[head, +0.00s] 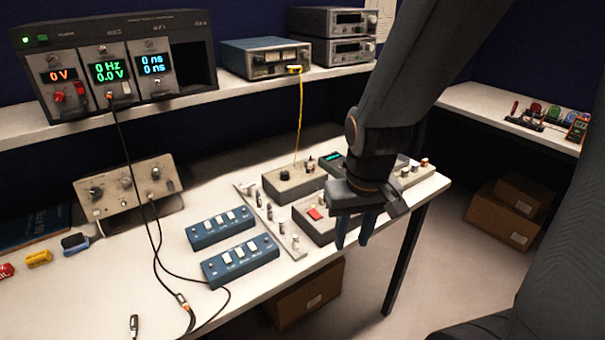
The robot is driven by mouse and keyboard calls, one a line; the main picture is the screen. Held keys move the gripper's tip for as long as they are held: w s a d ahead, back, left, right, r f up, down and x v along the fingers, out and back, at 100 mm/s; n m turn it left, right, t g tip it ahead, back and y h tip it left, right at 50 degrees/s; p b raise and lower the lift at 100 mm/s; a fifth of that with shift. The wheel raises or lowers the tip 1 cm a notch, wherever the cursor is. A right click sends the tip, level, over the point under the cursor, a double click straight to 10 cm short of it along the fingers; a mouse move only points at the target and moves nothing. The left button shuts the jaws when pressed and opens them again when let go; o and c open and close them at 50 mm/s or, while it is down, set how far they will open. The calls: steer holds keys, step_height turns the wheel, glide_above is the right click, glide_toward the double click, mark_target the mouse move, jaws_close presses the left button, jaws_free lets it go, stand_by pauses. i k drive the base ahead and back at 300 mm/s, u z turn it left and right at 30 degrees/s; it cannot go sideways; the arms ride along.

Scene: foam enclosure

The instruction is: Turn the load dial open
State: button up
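A grey box (278,190) on the bench carries a black dial (285,175) on its top. A yellow cable runs down to this box from the shelf. This may be the load dial, but no label is readable and its setting cannot be told. My gripper (354,233) hangs fingers down near the bench's front right edge, to the right of and nearer than that box. Its two fingers are apart with nothing seen between them. My gripper and arm hide parts of the boxes behind them.
A box with a red switch (315,213) lies just left of my gripper. Two blue switch boxes (220,228) and a grey strip (268,220) with several connectors lie further left. Black cables (158,250) cross the bench. A shelf (215,95) with instruments runs above.

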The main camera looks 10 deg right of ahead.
mark_target(285, 175)
steer(key=z, duration=0.35)
steer(key=k, duration=0.45)
steer(key=z, duration=0.8)
steer(key=i, duration=0.65)
steer(key=u, duration=0.8)
steer(key=i, duration=0.55)
steer(key=u, duration=0.6)
